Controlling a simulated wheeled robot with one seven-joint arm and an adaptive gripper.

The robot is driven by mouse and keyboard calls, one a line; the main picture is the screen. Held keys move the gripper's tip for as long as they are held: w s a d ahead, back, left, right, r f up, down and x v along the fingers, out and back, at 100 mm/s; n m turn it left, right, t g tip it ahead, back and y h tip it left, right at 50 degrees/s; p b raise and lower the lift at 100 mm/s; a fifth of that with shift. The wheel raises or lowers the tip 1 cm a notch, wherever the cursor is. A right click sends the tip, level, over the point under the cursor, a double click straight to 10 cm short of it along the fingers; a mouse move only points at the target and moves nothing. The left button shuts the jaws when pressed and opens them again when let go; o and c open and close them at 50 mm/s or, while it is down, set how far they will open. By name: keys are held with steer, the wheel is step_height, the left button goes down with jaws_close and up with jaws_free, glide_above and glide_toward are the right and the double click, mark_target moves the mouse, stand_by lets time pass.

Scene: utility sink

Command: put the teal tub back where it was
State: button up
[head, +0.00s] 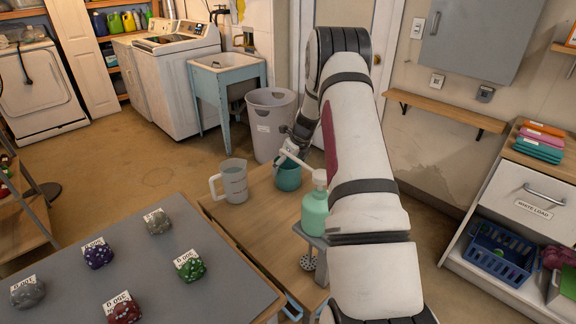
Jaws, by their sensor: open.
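The teal tub (288,178) stands on the wooden table, near its far right part, partly hidden by my gripper and a white spout-like part in front of it. My gripper (291,155) is open, just above or around the tub's rim. I cannot tell whether its fingers touch the tub.
A grey pitcher (234,182) stands left of the tub. A green pump bottle (315,213) stands close on its right, beside my arm. A grey bin (270,122) stands behind the wooden table (262,228).

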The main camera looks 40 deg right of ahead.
steer(key=shift+r, duration=0.1)
steer(key=shift+s+r, duration=0.1)
steer(key=shift+r, duration=0.3)
steer(key=v, duration=1.1)
steer(key=s+a+r+n, duration=0.4)
steer(key=a+r+n, duration=0.45)
steer(key=a, duration=0.35)
steer(key=s+a+r+n, duration=0.4)
steer(key=a+r+n, duration=0.4)
steer(key=a, duration=0.4)
steer(key=s+a+r+n, duration=0.1)
steer(key=s+a+n, duration=0.6)
steer(key=s+n, duration=0.2)
steer(key=s+a+r+n, duration=0.1)
steer(key=s+a+n, duration=0.6)
steer(key=s+n, duration=0.3)
steer(key=s, duration=0.4)
steer(key=shift+s, duration=0.15)
